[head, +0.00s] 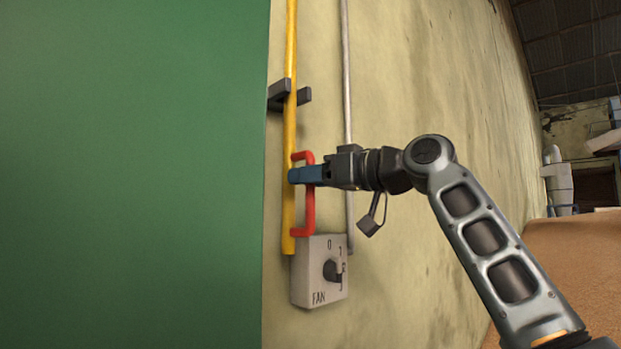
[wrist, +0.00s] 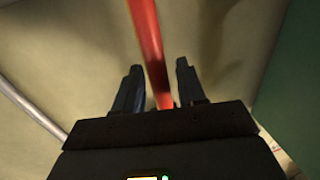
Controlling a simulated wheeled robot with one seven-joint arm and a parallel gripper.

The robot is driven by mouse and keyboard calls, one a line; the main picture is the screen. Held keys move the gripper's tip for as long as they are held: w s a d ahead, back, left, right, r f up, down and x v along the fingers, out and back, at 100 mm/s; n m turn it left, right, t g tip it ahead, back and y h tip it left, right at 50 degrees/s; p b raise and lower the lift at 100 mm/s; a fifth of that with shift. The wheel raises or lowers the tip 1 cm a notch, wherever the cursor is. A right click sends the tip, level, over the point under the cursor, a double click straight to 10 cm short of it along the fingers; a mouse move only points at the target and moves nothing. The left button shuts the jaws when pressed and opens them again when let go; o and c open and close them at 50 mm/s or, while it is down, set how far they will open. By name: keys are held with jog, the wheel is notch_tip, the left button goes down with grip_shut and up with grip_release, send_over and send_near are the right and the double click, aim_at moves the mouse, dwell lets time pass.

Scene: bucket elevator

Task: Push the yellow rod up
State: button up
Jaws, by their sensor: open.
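A red handle (head: 309,218) is fixed to the lower part of the rod. My gripper (head: 292,176) is at the handle's upper half, its blue fingers pointing left across it. In the wrist view the red handle (wrist: 149,45) passes between the two fingers (wrist: 156,85), with a gap visible on both sides. The gripper is open. The fingers hide a short piece of the handle and rod in the head view.
A dark bracket (head: 289,95) sits around the rod above the handle. A grey pipe (head: 346,70) runs down to the box. A green panel (head: 130,170) fills the left.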

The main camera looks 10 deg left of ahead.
jog(key=shift+d+f, duration=0.1)
jog(key=b+v, duration=0.1)
jog(key=v, duration=0.6)
jog(key=shift+s+d+b, duration=0.15)
jog(key=shift+d+b, duration=0.1)
jog(key=shift+b, duration=0.15)
